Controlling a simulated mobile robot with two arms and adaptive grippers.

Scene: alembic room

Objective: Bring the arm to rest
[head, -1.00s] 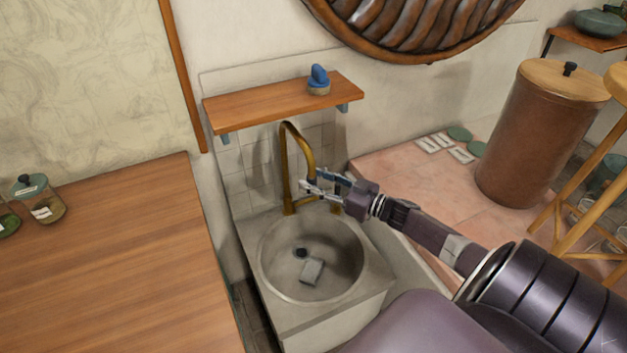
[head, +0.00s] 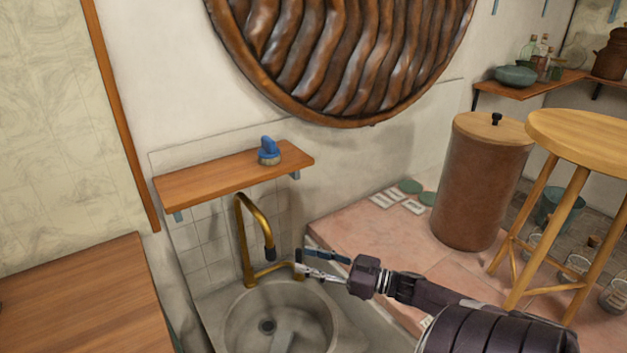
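My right gripper (head: 300,262) comes in from the right, over the back right side of the sink. Its two fingers are spread apart and nothing shows between them. The fingertips are close to the lower part of the brass faucet (head: 243,240); I cannot tell whether they touch it. My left gripper is out of view.
A wooden shelf (head: 205,185) with a blue-handled brush (head: 268,152) is above the faucet. A wooden counter (head: 85,305) is at left. At right are a pink tiled ledge (head: 365,235), a brown lidded barrel (head: 482,185) and a wooden stool (head: 583,136).

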